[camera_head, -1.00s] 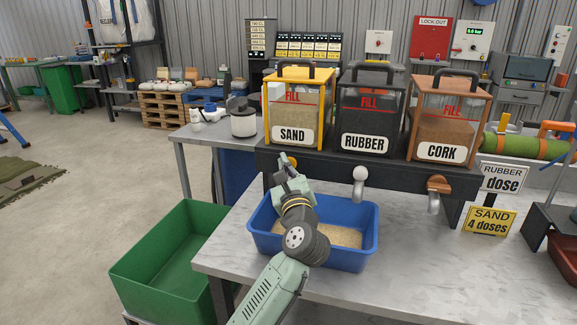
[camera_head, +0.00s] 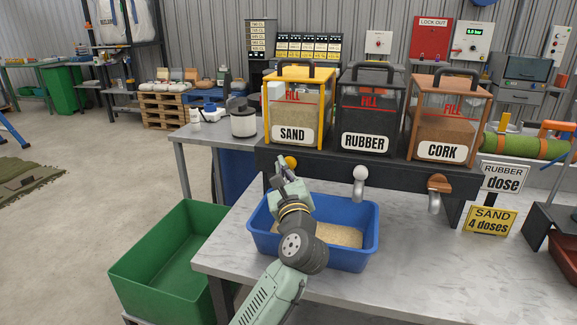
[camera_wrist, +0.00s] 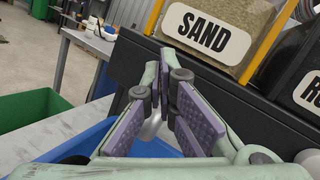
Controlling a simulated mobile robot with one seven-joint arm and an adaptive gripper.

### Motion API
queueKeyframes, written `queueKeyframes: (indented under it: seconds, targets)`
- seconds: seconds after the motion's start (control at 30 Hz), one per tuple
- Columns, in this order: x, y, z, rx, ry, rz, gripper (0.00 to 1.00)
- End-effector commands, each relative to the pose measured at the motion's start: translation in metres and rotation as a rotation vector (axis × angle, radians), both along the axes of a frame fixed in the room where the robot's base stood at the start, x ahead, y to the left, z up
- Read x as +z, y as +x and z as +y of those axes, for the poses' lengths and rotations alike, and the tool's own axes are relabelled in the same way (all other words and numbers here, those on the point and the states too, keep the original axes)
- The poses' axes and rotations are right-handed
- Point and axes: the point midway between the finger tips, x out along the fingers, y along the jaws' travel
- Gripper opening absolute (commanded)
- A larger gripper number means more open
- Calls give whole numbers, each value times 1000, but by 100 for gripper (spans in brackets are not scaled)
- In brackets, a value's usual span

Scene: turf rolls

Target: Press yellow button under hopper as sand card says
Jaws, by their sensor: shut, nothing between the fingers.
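The yellow button (camera_head: 290,162) is on the dark rail below the sand hopper (camera_head: 297,110), which has a yellow frame and a SAND label. The hopper also fills the top of the wrist view (camera_wrist: 215,35). My gripper (camera_head: 279,172) is shut and empty, just below and left of the button, with a small gap in the head view. In the wrist view my gripper's fingers (camera_wrist: 167,75) hide the button. The yellow sand card (camera_head: 490,221) reads "SAND 4 doses". A blue tub (camera_head: 352,262) below the hoppers holds sand (camera_head: 340,236).
Rubber (camera_head: 368,110) and cork (camera_head: 445,118) hoppers stand to the right, with a grey knob (camera_head: 360,174) and a brown one (camera_head: 439,183) below them. A white RUBBER card (camera_head: 502,178) is above the sand card. A green crate (camera_head: 150,255) stands left of the bench.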

Motion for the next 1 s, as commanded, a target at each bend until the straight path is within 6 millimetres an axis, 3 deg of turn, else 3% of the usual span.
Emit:
queueKeyframes:
  seconds: [0.17, 0.63, 1.0]
  targets:
    - [0, -3, 1, 0, 0, -1, 0]
    - [-1, -44, 14, 0, 0, -1, 0]
    - [0, -48, 15, 0, 0, 0, 0]
